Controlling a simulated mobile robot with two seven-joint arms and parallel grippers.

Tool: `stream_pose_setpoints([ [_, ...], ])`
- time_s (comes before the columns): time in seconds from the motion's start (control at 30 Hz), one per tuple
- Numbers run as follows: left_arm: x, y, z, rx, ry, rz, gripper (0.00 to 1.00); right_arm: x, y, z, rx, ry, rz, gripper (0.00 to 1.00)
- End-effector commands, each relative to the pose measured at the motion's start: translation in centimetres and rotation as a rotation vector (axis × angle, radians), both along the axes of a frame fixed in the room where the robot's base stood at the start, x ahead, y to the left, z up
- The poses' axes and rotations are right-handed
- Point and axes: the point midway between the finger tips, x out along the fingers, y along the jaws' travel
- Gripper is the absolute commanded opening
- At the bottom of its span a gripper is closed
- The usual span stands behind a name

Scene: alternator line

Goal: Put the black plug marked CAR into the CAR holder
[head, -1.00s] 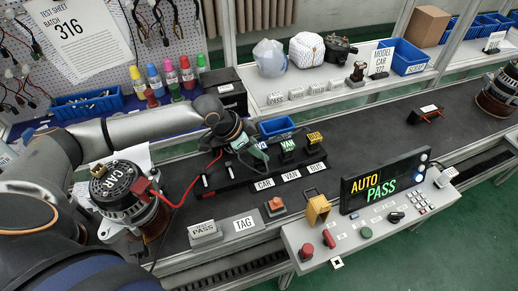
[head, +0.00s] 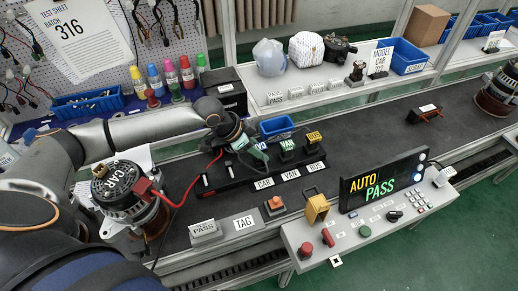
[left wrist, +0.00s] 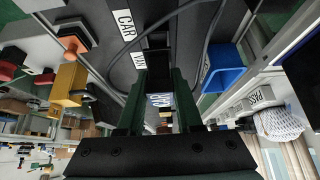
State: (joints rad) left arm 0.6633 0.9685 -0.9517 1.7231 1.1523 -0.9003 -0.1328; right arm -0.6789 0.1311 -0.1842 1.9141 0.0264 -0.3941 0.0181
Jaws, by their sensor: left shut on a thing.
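In the left wrist view a pale label (left wrist: 159,99) shows between the fingers (left wrist: 163,95). The CAR holder's label (head: 264,183) is on the rack front, left of the VAN and BUS labels. I cannot tell whether the plug touches the holder. My right gripper is not in view.
The green VAN plug (head: 287,147) and yellow BUS plug (head: 313,137) stand to the right. A blue bin (head: 276,127) is behind. An alternator (head: 125,195) with a red lead is at left. The control panel (head: 350,232) is in front.

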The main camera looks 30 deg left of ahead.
Motion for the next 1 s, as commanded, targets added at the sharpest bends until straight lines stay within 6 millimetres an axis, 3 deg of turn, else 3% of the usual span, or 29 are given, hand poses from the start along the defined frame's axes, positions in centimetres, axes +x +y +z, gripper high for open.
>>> stream_pose_setpoints([
  [0.97, 0.0, 0.0, -2.5, 0.001, -0.001, 0.001, 0.0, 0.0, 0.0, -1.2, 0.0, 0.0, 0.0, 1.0],
  [1.0, 0.0, 0.0, -2.4, 0.001, -0.001, 0.001, 0.38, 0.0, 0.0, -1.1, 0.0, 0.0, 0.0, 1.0],
])
